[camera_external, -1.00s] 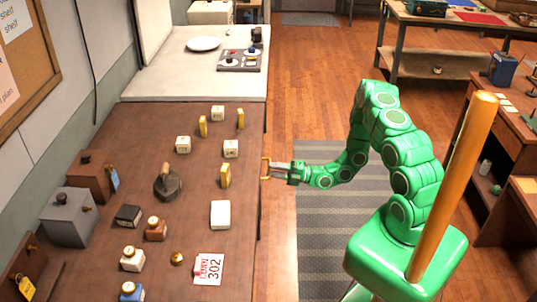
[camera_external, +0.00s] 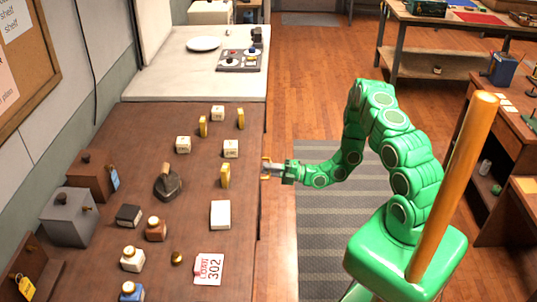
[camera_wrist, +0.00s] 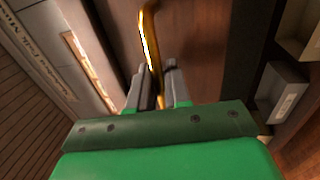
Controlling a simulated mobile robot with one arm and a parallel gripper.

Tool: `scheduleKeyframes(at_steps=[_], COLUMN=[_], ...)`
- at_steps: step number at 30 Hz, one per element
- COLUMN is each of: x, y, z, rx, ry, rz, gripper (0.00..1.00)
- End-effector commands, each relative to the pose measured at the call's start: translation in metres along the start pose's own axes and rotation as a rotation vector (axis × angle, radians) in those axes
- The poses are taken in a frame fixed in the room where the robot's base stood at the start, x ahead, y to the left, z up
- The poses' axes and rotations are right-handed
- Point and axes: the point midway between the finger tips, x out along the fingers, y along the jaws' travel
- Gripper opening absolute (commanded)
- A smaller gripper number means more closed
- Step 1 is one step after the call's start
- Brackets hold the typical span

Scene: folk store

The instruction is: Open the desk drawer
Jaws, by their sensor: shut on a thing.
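The desk (camera_external: 190,215) is the long dark wooden one at left in the external view; its drawer front shows only partly, as dark wood (camera_wrist: 195,45), in the wrist view. A curved brass handle (camera_wrist: 150,35) runs down between my fingers in the wrist view. In the external view the handle (camera_external: 265,167) is a small brass piece at the desk's right edge. My gripper (camera_external: 271,169) is shut on the handle; its grey fingers (camera_wrist: 158,85) stand either side of the brass. The drawer's full face is hidden, so I cannot tell how far it is out.
The desk top holds several small boxes, bottles, a dark iron-like object (camera_external: 168,185) and a white card (camera_external: 209,269). A striped mat (camera_external: 330,235) lies on the floor under my arm. Open floor lies between the desk and the right-hand tables (camera_external: 435,70).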

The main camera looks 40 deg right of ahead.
Motion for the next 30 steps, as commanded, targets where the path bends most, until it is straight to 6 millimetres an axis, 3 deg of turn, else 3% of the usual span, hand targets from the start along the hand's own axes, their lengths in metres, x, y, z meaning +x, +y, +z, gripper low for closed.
scheduleKeyframes(at_steps=[8, 14, 30], x=[-0.004, -0.023, -0.127], y=[0.0, 0.004, 0.022], z=[0.001, 0.001, 0.0], rx=[0.0, 0.002, 0.0], ry=[-0.002, -0.004, -0.003], rz=[-0.001, -0.001, -0.004], gripper=[0.0, 0.0, 0.0])
